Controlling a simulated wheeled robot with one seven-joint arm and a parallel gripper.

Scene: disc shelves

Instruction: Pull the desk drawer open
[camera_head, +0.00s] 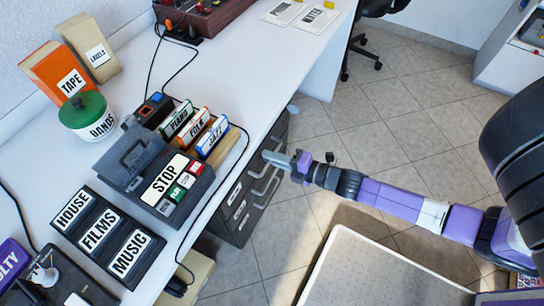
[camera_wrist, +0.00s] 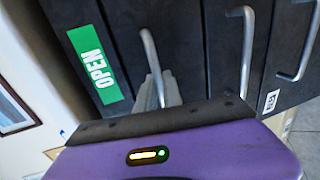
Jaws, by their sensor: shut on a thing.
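The desk drawer unit (camera_head: 238,205) is a dark grey cabinet under the white desk, with several drawers and metal bar handles. In the wrist view the drawer (camera_wrist: 115,30) at the left carries a green OPEN label (camera_wrist: 90,68). My gripper (camera_head: 275,157) reaches the uppermost handle from the right in the head view. In the wrist view my gripper's fingers (camera_wrist: 158,88) are shut on this drawer's handle (camera_wrist: 149,50). The fingers hide part of the handle. I cannot tell whether the drawer stands slightly out from the cabinet.
Two more handles (camera_wrist: 246,50) show beside the held one in the wrist view. The white desk (camera_head: 255,65) stands over the cabinet and carries a player (camera_head: 150,165), discs and boxes. The tiled floor (camera_head: 300,225) in front of the drawers is largely clear.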

